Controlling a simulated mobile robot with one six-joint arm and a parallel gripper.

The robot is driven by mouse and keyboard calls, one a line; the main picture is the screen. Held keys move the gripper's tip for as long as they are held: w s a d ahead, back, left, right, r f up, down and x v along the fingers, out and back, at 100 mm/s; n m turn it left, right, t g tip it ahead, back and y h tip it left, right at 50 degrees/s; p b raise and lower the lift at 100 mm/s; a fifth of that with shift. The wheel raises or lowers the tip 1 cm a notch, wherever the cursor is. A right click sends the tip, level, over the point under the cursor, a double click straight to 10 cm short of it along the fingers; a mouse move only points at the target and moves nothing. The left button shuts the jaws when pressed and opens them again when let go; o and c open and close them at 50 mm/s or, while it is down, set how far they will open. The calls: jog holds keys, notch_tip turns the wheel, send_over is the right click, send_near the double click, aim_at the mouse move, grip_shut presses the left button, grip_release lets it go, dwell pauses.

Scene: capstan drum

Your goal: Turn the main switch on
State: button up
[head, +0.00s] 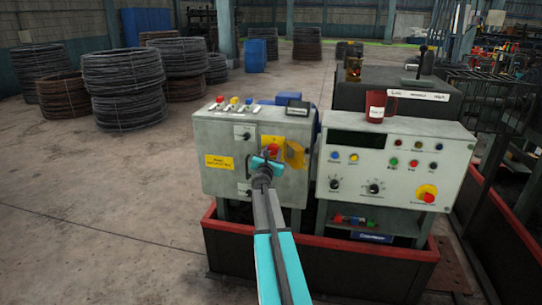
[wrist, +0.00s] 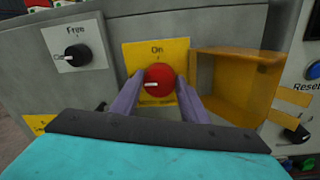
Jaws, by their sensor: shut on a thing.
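The main switch is a round red knob (wrist: 160,79) on a yellow plate (wrist: 143,55) marked "On" above it. A short white mark on the knob points left, not up at "On". My gripper (wrist: 160,93) is shut on the knob, one finger on each side. In the head view my gripper (head: 265,163) reaches the front of the left grey cabinet (head: 225,136), and the red knob (head: 273,149) shows just above it. A see-through orange cover (wrist: 236,88) stands swung open to the right of the knob. The knob's lower edge is partly hidden.
A black selector knob (wrist: 75,54) marked "Free" sits left of the switch. The right control panel (head: 395,165) with buttons, dials and a red stop button (head: 427,192) stands close beside. A red-rimmed tray (head: 300,241) lies below. Wire coils stand behind on open floor.

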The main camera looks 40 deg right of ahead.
jog(key=shift+d+m+b, duration=0.2)
jog(key=shift+m+b, duration=0.2)
jog(key=shift+b, duration=0.25)
jog(key=m+b, duration=0.2)
jog(key=b, duration=0.1)
jog(key=m+b, duration=0.1)
jog(key=b, duration=0.2)
jog(key=shift+s+d+f+m, duration=0.1)
jog(key=shift+s+f+m, duration=0.1)
jog(key=shift+m, duration=0.2)
jog(key=m+b, duration=0.4)
jog(key=b, duration=0.3)
jog(key=shift+f+m+h+b, duration=0.1)
jog(key=shift+m+h+b, duration=0.25)
jog(key=shift+m+h, duration=0.05)
jog(key=m+b, duration=0.2)
jog(key=b, duration=0.2)
jog(key=m+b, duration=0.3)
jog(key=b, duration=0.1)
jog(key=shift+w+f+m+g+h, duration=0.1)
jog(key=shift+m+g+h, duration=0.2)
jog(key=m+b, duration=0.3)
jog(key=b, duration=0.1)
jog(key=shift+r, duration=0.2)
jog(key=o, duration=0.9)
jog(key=shift+o, duration=0.8)
